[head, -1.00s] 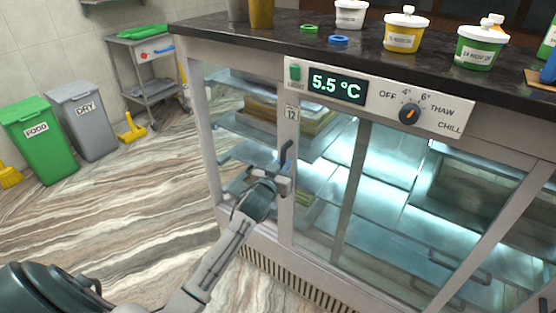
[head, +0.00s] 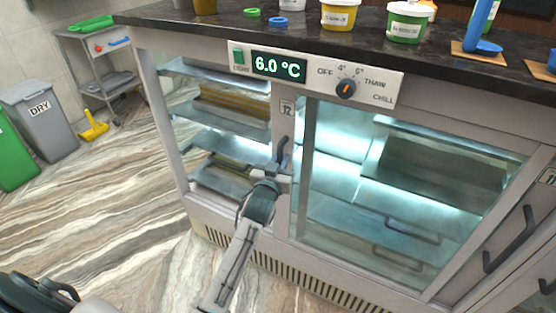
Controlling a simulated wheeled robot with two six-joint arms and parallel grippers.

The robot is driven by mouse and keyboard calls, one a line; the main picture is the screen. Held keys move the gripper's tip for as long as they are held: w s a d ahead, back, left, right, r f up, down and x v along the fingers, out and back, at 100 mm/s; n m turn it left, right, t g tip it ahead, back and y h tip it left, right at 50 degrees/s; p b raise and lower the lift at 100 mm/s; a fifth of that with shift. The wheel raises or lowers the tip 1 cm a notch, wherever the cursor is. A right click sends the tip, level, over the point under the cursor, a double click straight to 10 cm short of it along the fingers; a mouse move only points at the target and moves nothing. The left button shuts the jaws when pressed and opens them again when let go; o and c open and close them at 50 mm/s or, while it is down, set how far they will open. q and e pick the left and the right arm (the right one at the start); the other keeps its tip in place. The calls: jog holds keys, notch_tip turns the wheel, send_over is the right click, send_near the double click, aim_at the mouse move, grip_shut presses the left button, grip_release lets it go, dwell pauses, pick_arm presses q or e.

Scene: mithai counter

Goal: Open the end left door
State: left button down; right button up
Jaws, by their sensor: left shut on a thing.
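The end left door is a glass pane in a pale frame (head: 287,125) with a 12 label, at the left of the chilled counter in the head view. Its dark upright handle (head: 283,150) is on the right-hand upright. My left gripper (head: 280,172) is shut on the handle's lower part, and its jaws hide that part. The labelled upright stands close beside the neighbouring upright; I cannot tell how far ajar the door is. My right gripper is not in view.
The control panel (head: 315,72) above reads 6.0 °C. Tubs, including a green-and-white one (head: 405,24), stand on the dark top (head: 210,28). The striped floor (head: 110,190) between is clear.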

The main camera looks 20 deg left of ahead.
pick_arm(q)
jog(key=c, duration=1.4)
grip_release()
jog(key=shift+c, duration=0.2)
jog(key=shift+s, duration=0.1)
